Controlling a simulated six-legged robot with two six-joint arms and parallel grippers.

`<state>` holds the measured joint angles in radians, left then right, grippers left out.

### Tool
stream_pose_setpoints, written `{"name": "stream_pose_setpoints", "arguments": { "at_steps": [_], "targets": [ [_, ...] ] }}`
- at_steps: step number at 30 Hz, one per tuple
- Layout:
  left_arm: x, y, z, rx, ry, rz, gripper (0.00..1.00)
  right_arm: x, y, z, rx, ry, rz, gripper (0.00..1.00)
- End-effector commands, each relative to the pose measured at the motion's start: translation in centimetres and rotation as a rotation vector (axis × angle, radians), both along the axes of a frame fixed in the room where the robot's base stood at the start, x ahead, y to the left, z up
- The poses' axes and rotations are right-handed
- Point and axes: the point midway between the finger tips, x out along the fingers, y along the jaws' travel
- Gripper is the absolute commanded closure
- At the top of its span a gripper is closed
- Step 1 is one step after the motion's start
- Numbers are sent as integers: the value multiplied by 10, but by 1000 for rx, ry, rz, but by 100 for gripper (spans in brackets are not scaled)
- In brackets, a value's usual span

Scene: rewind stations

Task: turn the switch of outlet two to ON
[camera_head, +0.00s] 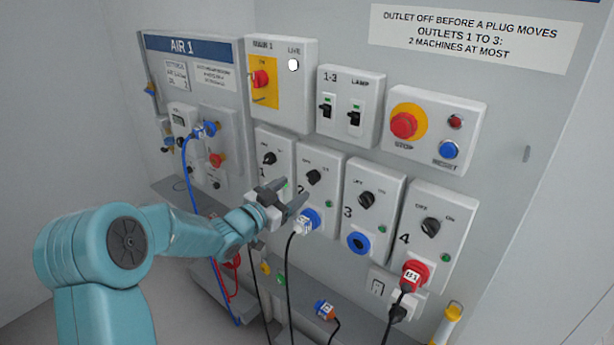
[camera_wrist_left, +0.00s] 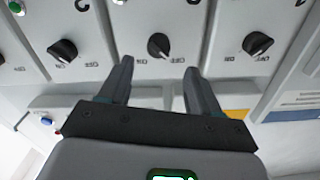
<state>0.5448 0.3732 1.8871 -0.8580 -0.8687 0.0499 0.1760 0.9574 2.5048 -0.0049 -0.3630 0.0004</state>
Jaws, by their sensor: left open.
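Outlet two's black rotary switch (camera_head: 314,177) is on the white panel marked 2 (camera_head: 322,160), between outlets one and three. The same switch (camera_wrist_left: 158,45) shows upside down in the left wrist view, and its pointer appears turned toward OFF. My left gripper (camera_head: 288,192) is open and empty, just in front of and left of that switch in the head view. In the left wrist view its two fingertips (camera_wrist_left: 158,72) lie either side of the switch, apart from it. A plug (camera_head: 303,224) with a black cable sits in outlet two's blue socket. My right gripper is not in view.
Outlet one's switch (camera_head: 269,158) and outlet three's switch (camera_head: 366,199) are close on either side. Outlet four (camera_head: 430,226) holds a red plug (camera_head: 413,275). The red stop button (camera_head: 403,125) and lamp switches (camera_head: 354,116) are above. Cables hang below the outlets.

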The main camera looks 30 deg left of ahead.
Motion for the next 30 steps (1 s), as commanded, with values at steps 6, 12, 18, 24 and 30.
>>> {"name": "stream_pose_setpoints", "arguments": {
  "at_steps": [6,12,18,24,30],
  "targets": [
    [44,-8,2,-1,0,-5,37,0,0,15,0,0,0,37],
    [62,-8,1,0,1,-3,37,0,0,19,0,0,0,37],
    [64,-8,0,-1,1,-3,37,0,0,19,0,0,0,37],
    [64,-8,0,-1,1,-3,70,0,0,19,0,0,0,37],
    [64,-8,-1,0,1,-3,92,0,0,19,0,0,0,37]
  ]
}}
